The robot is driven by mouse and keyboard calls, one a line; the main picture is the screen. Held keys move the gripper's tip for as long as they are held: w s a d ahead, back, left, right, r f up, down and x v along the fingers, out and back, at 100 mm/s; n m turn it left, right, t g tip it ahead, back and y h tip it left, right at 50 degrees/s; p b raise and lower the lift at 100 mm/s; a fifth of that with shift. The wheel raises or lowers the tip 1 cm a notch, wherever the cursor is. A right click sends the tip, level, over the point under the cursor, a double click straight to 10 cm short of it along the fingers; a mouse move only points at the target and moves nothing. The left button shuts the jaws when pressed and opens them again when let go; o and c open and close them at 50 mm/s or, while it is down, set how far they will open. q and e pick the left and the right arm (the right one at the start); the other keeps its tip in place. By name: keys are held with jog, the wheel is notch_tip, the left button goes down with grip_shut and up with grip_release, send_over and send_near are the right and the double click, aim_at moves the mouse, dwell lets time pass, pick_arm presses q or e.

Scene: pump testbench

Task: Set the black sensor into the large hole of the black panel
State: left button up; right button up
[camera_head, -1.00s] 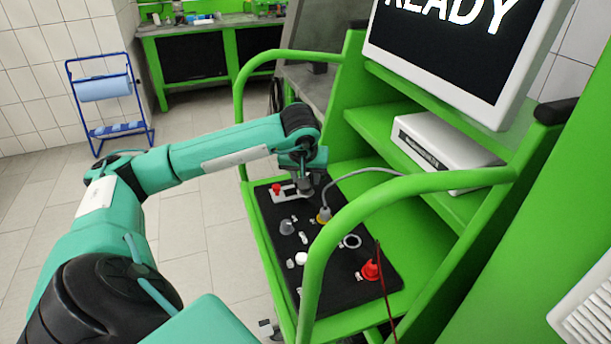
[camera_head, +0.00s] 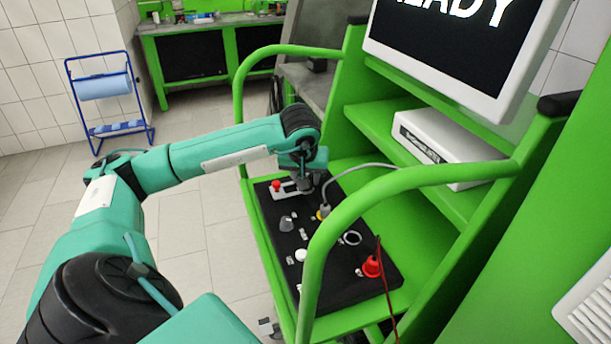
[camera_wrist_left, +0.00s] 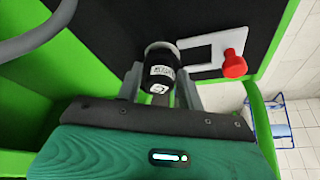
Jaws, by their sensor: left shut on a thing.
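The black panel (camera_head: 345,283) lies on the green cart. My left gripper (camera_head: 306,186) is over its far left corner, beside a white plate with a red knob (camera_head: 277,185). In the left wrist view the gripper (camera_wrist_left: 160,92) is shut on the black sensor (camera_wrist_left: 161,72), a short black cylinder with white labels. The sensor is in front of the panel (camera_wrist_left: 117,30), close to the white plate (camera_wrist_left: 204,53). Whether the sensor touches the panel, or sits in a hole, cannot be told. The large hole is not clearly visible. My right gripper is not in view.
A grey cable connector (camera_head: 324,210), a white ring (camera_head: 351,238) and a red connector (camera_head: 371,267) with a cable are on the panel. A green rail (camera_head: 335,230) curves across in front. A monitor (camera_head: 470,50) and a white box (camera_head: 440,150) stand to the right.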

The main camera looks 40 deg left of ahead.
pick_arm(q)
jog(key=shift+r, duration=0.2)
jog(key=shift+r+p, duration=0.3)
jog(key=shift+r, duration=0.1)
jog(key=shift+r, duration=0.1)
dwell(1.1)
dwell(0.4)
jog(key=shift+f+b, duration=0.8)
jog(key=shift+r, duration=0.15)
